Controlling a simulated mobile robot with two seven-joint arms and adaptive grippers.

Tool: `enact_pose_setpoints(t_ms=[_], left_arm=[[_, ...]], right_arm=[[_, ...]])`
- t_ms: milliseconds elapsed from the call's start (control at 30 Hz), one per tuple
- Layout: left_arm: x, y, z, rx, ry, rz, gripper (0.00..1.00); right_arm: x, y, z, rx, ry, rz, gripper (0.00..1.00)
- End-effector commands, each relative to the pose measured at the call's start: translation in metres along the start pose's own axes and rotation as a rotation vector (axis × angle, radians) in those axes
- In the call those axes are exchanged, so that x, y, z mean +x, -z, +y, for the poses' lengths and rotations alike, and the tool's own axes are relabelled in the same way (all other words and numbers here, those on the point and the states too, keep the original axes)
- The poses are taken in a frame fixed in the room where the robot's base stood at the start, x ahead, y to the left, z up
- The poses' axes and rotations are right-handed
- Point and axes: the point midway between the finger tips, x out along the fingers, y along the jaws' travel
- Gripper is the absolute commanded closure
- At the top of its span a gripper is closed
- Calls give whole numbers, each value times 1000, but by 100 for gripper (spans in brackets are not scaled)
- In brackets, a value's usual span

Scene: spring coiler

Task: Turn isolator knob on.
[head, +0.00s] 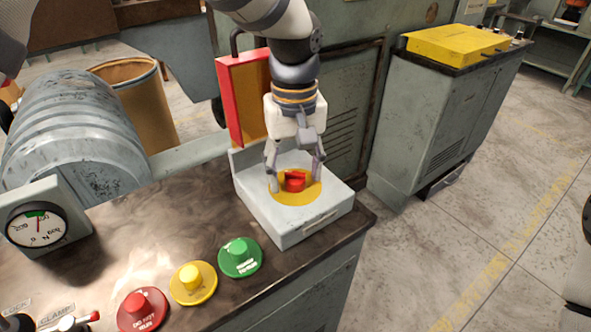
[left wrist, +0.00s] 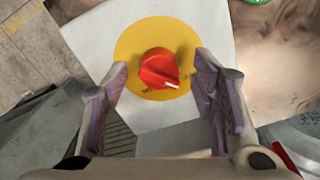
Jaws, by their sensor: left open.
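The isolator knob (head: 295,181) is red and sits on a yellow disc (head: 297,198) on top of a grey box (head: 285,228) at the bench corner. In the left wrist view the knob (left wrist: 159,68) shows a pale line on its raised grip, pointing toward the lower right. My left gripper (head: 294,180) points down at the knob from above. Its fingers are open, one on each side of the knob in the head view. In the left wrist view the fingertips (left wrist: 158,72) flank the knob with gaps. Contact is not visible. My right gripper is not in view.
A red-framed lid (head: 235,100) stands upright behind the box. Green (head: 240,256), yellow (head: 193,283) and red (head: 142,309) push buttons lie in front on the bench. A dial gauge (head: 38,226) stands at the left. The floor right of the bench is clear.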

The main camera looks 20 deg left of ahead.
Motion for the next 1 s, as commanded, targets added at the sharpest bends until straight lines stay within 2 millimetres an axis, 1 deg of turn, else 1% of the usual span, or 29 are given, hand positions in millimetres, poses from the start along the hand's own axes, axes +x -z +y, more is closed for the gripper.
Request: enact_pose_setpoints(t_ms=[100,300,467,500,533,767,1000], left_arm=[[5,0,0,0,0,0,47],[5,0,0,0,0,1,47],[5,0,0,0,0,1,84],[5,0,0,0,0,1,93],[5,0,0,0,0,1,96],[4,0,0,9,0,1,96],[3,0,0,105,0,1,96]], right_arm=[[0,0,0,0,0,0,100],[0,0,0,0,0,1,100],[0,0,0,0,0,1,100],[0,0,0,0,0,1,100],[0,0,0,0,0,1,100],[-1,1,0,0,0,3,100],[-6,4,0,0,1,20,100]])
